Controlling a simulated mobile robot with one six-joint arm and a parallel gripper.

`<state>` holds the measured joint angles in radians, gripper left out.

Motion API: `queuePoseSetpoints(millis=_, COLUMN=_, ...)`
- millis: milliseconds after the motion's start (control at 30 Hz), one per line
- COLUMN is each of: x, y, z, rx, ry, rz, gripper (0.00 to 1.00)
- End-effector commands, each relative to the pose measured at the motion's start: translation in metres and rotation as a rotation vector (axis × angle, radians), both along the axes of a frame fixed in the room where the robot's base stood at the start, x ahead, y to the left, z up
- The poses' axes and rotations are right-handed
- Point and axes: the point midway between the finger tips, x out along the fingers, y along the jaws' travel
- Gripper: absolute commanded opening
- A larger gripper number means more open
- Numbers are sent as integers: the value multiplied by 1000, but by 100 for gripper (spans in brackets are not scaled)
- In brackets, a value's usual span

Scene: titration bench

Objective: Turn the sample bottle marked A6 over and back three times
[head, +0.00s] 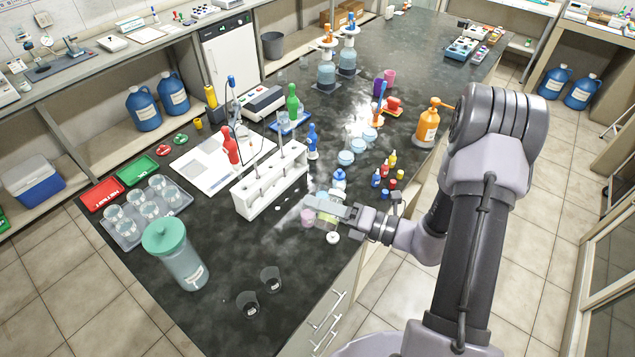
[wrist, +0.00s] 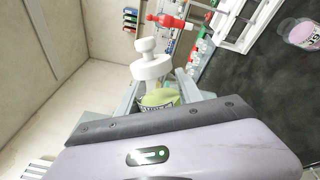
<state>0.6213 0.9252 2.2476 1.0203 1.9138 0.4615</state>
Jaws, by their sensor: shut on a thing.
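A small sample bottle with yellow-green liquid (head: 327,222) is between the jaws of my gripper (head: 328,208), over the near edge area of the bench. In the wrist view, the held bottle (wrist: 160,97) shows between the two fingers, with its white cap (wrist: 152,67) beyond them. In the head view the white cap (head: 332,237) appears below the liquid, so the bottle looks tipped over; the exact angle is unclear.
A white rack (head: 270,185) stands left behind my gripper. Two empty beakers (head: 258,293) and a green-lidded jug (head: 178,258) stand at the front. The bench between has free room.

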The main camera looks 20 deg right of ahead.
Motion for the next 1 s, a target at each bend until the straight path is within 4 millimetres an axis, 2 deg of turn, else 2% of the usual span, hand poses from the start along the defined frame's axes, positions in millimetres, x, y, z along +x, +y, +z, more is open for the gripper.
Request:
queuePoseSetpoints(millis=33, x=0, y=0, z=13, rx=95, ry=116, rz=0, gripper=8)
queuePoseSetpoints(millis=300, x=0, y=0, z=10, rx=664, ry=808, rz=1, gripper=8)
queuePoseSetpoints(millis=500, x=0, y=0, z=3, rx=975, ry=1187, rz=1, gripper=8)
queuePoseSetpoints(millis=700, x=0, y=0, z=-1, rx=1099, ry=1339, rz=0, gripper=8)
queuePoseSetpoints(millis=1000, x=0, y=0, z=-2, rx=1105, ry=1347, rz=0, gripper=8)
